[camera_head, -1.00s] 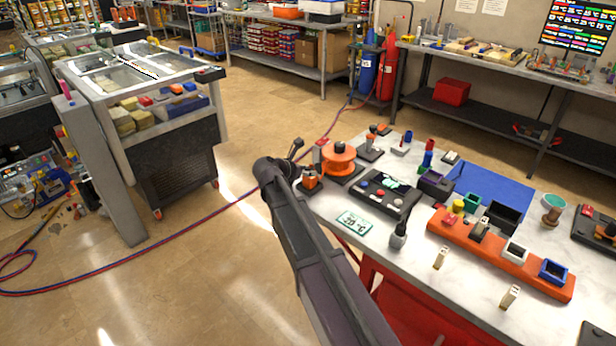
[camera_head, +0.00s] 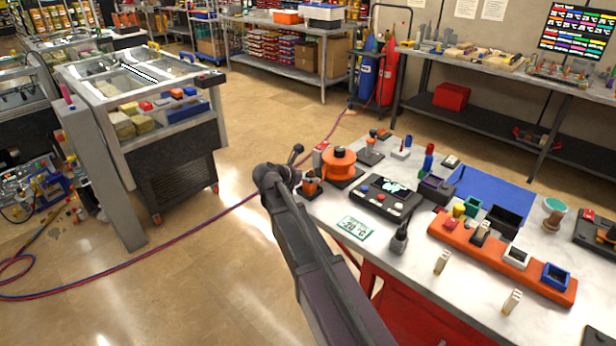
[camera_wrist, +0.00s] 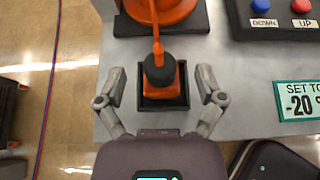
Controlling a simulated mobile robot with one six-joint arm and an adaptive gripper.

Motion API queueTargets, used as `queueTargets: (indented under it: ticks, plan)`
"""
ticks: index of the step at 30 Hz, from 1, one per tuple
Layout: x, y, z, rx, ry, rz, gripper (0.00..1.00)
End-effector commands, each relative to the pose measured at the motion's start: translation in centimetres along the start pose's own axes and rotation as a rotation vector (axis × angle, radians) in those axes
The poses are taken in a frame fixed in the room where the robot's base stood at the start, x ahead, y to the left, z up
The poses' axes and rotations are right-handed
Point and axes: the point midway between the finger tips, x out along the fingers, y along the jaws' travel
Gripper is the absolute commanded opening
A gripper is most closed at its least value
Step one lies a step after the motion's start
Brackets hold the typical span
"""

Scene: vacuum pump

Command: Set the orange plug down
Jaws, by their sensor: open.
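The orange plug (camera_wrist: 163,84), with a dark round top and an orange cord or stem running up from it, sits in a black square holder (camera_wrist: 181,104) on the grey bench top. It also shows in the head view (camera_head: 310,187), near the bench's left corner. My gripper (camera_wrist: 162,73) is open, with one finger on each side of the plug and holder. Gaps show between both fingers and the plug. In the head view the end of my arm partly hides the gripper.
An orange round-topped device (camera_head: 339,161) stands just behind the holder. A black button box (camera_head: 385,194) and a "-20 °C" card (camera_head: 355,227) lie to the right. The bench edge (camera_wrist: 101,60) is close on the left, with open floor beyond.

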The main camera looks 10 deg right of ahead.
Motion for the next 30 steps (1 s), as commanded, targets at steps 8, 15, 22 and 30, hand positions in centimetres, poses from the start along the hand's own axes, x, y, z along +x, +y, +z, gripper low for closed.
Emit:
queueTargets:
  ticks: [8,15,22,30]
  plan:
    - [-0.1,0.0,0.3,0.0,0.0,0.0,0.88]
    - [-2.3,0.0,0.5,-0.002,0.0,0.002,0.88]
    - [-6.0,-0.1,0.6,-0.001,0.0,0.001,0.88]
    - [-10.1,0.0,0.5,0.0,0.0,0.002,0.88]
